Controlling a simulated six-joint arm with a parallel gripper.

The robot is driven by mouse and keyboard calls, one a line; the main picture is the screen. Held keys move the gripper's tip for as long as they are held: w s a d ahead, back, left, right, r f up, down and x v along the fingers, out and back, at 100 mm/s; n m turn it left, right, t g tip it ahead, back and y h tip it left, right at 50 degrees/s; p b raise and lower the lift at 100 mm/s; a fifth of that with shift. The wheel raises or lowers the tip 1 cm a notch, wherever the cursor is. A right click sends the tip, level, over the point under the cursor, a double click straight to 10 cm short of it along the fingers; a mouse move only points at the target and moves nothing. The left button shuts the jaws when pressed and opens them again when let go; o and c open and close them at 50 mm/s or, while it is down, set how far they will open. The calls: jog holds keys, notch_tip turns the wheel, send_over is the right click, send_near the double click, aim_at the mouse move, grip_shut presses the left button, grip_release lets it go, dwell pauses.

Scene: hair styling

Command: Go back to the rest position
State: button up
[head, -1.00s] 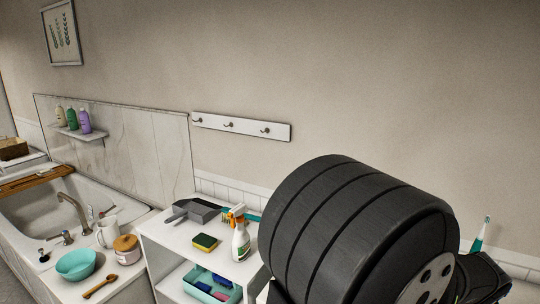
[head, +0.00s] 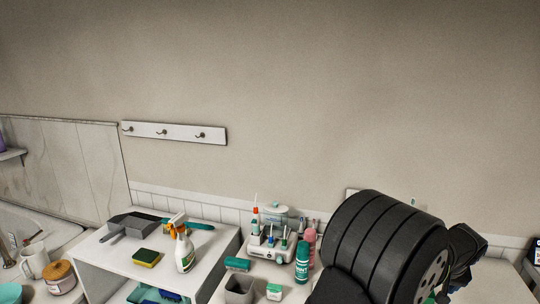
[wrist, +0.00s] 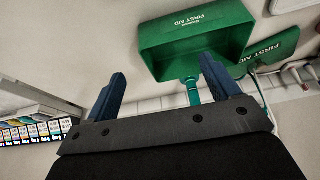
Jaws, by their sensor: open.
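In the wrist view my gripper (wrist: 162,66) has its two dark blue fingers spread wide apart, with nothing held between them. A green open first aid box (wrist: 196,42) shows beyond the fingers, and its green lid or second part (wrist: 268,50) lies to the right. A teal handle-like item (wrist: 193,92) shows just beside the right finger, apart from the grip as far as I can tell. In the head view my dark arm fills the lower right and my gripper's fingers cannot be made out.
In the head view a white shelf unit (head: 108,262) holds a spray bottle (head: 184,250), a sponge (head: 147,258) and a dustpan (head: 128,226). Several bottles, including a teal can (head: 302,263), and a grey cup (head: 239,291) stand close left of my arm.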

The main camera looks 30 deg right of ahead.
jog(key=w+f, duration=0.1)
jog(key=w, duration=0.1)
jog(key=w+d+f, duration=0.1)
jog(key=w, duration=0.1)
jog(key=w+f, duration=0.2)
jog(key=shift+w+d, duration=0.15)
